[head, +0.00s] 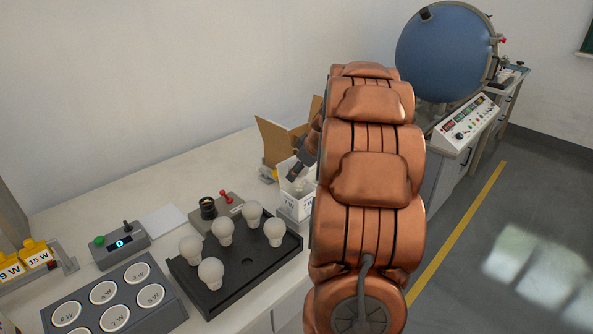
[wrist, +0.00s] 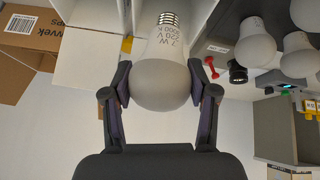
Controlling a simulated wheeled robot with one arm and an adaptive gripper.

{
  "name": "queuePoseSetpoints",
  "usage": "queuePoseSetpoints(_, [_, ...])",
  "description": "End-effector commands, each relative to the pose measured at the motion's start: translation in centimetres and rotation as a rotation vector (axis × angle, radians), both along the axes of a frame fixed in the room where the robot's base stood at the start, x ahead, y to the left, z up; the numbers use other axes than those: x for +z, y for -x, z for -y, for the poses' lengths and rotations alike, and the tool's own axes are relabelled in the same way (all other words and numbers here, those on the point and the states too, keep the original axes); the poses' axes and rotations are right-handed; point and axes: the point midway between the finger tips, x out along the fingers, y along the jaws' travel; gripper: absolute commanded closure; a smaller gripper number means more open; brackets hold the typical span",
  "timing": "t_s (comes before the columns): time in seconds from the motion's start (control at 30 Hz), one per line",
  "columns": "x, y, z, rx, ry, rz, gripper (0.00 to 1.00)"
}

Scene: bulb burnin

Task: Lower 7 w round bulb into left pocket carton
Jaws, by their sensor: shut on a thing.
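My gripper (wrist: 162,100) is shut on a round white bulb (wrist: 160,75), with one finger on each side of its globe. The bulb's print reads 7 W, 220 V, and its metal screw base points to the top of the wrist picture. A white carton (head: 296,206) with a partly hidden label stands at the bench's right side. In the head view my gripper (head: 298,170) is at this carton's top, largely hidden by my arm. White carton walls (wrist: 85,60) show beside the bulb in the wrist view. I cannot tell how deep the bulb is or which pocket it is over.
An open brown cardboard box (head: 272,140) stands behind the white carton. A dark tray (head: 215,300) with several white bulbs lies to its left. A blue sphere (head: 445,52) stands at the back right.

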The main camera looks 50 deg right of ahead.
Motion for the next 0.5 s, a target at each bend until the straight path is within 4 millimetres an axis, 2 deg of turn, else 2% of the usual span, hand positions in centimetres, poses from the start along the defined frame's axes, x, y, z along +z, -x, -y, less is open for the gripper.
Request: queuePoseSetpoints(0.5, [-2.3, 0.0, 0.0, -0.001, -0.001, 0.001, 0.79])
